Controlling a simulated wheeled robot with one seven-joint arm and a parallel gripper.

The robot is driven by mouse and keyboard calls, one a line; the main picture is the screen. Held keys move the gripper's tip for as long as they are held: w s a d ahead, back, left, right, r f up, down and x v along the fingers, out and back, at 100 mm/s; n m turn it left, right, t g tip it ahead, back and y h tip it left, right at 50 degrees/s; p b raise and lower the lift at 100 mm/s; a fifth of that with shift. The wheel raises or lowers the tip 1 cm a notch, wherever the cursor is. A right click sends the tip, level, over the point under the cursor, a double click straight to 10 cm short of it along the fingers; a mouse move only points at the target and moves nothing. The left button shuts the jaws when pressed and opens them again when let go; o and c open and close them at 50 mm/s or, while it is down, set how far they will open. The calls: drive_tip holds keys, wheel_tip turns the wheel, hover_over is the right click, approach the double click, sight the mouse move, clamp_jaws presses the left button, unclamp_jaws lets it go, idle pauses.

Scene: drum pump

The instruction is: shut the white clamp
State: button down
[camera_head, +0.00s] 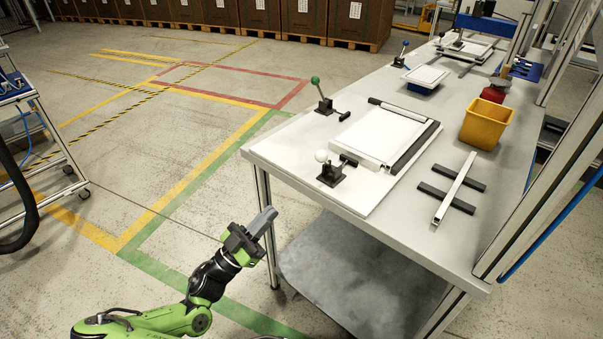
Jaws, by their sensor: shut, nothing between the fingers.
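The white clamp (331,168) is a toggle clamp with a white ball knob and a dark base. It stands at the near left corner of the white fixture plate on the workbench. Its short dark arm with a bar tip reaches right toward the framed panel (384,134); I cannot tell whether the tip touches it. My gripper (268,218) is shut and empty, in front of the bench's near left edge and apart from the clamp, to its lower left.
A green-knobbed clamp (324,99) stands farther back on the same plate. A yellow bin (486,124) and a metal bar on two dark strips (454,189) lie to the right. The bench edge (350,213) lies between my gripper and the clamp. Open floor is at left.

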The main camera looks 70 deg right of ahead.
drive_tip(key=b, duration=0.1)
approach(326, 162)
wheel_tip(326, 162, up, 6)
drive_tip(key=s+d, duration=0.2)
drive_tip(key=shift+w+d+f, duration=0.2)
drive_tip(key=shift+w+f, duration=0.05)
